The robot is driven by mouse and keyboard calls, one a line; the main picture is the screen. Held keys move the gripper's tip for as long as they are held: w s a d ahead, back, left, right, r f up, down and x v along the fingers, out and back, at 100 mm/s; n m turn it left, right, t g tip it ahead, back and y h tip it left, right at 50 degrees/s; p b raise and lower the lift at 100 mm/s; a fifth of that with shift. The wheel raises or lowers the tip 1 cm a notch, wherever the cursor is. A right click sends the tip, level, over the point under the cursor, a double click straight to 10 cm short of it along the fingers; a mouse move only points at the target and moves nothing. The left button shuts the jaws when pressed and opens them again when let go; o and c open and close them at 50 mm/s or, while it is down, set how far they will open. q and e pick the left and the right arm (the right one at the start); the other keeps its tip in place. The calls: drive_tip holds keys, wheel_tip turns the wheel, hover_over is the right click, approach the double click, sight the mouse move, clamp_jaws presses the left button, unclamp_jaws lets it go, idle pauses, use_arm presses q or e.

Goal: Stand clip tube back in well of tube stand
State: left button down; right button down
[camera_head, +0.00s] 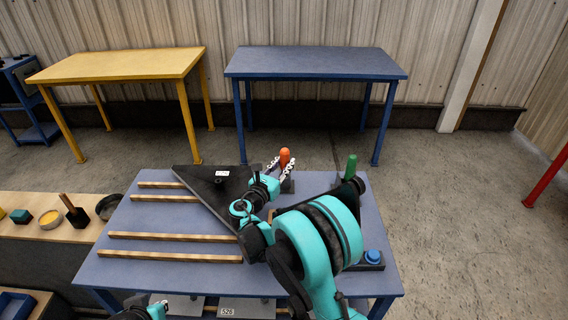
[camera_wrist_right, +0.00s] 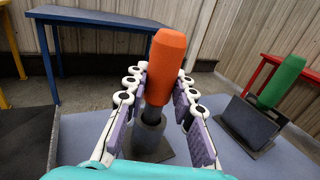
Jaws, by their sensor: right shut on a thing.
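The clip tube, taken to be the orange-topped piece with a dark lower part, shows in the right wrist view (camera_wrist_right: 166,62) and in the head view (camera_head: 285,156). My right gripper (camera_wrist_right: 158,100) is shut on it, one padded finger on each side. It is close to upright. Its dark end meets a grey cylinder on a flat base, seemingly the tube stand (camera_wrist_right: 149,137); how deep it sits is hidden. Only a bit of my left arm (camera_head: 157,311) shows at the bottom edge of the head view; its fingers cannot be made out.
A green-handled piece (camera_wrist_right: 283,80) stands by a dark block (camera_wrist_right: 247,124) to the right. A black panel (camera_head: 205,180) and wooden strips (camera_head: 175,236) lie on the blue-grey table (camera_head: 130,272). A blue button (camera_head: 372,256) sits at the right. A wooden bench (camera_head: 40,238) adjoins the left.

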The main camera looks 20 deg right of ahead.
drive_tip(key=c, duration=1.2)
unclamp_jaws()
drive_tip(key=shift+a, duration=0.1)
